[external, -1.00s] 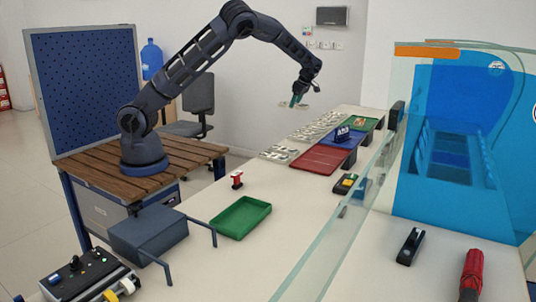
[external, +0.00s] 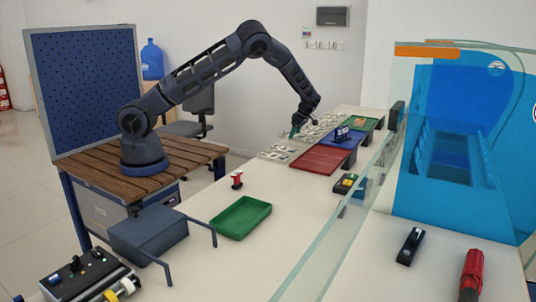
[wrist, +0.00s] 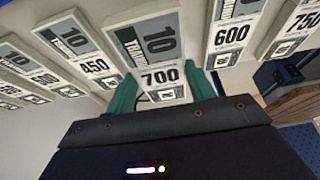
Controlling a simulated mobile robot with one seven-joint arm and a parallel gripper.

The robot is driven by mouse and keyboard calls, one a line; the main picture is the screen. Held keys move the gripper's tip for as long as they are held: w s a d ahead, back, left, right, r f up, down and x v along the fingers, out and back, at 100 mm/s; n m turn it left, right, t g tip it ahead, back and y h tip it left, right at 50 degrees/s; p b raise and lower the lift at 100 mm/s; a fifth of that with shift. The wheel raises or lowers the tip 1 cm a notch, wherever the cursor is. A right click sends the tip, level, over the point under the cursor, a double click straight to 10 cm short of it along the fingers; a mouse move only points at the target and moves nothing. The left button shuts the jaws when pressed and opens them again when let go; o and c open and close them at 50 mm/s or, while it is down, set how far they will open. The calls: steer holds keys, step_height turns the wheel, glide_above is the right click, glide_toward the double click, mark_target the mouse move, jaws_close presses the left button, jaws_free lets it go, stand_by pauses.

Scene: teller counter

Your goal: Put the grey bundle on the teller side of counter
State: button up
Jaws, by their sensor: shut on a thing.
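My gripper (external: 295,131) is lowered at the pale rack of bundles (external: 279,154) on the far left part of the counter (external: 300,210). In the wrist view my gripper (wrist: 163,86) has its green fingers on either side of a grey-and-white bundle (wrist: 162,77) marked 700. The fingers are shut on it. Other labelled bundles stand beside it, including ones marked 450 (wrist: 96,66) and 600 (wrist: 229,35). I cannot tell whether the held bundle is lifted. It is too small to make out in the external view.
A red tray (external: 318,160), a blue tray (external: 340,143) and a green tray (external: 372,124) lie right of the rack. A glass screen (external: 345,235) runs along the counter. A green bin (external: 240,218) and a red stamp (external: 237,180) stand nearer, with bare counter around them.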

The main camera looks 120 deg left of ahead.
mark_target(297, 135)
steer(key=shift+f, duration=2.15)
steer(key=shift+f, duration=0.1)
steer(key=o, duration=1)
steer(key=v, duration=1.2)
steer(key=shift+r, duration=0.25)
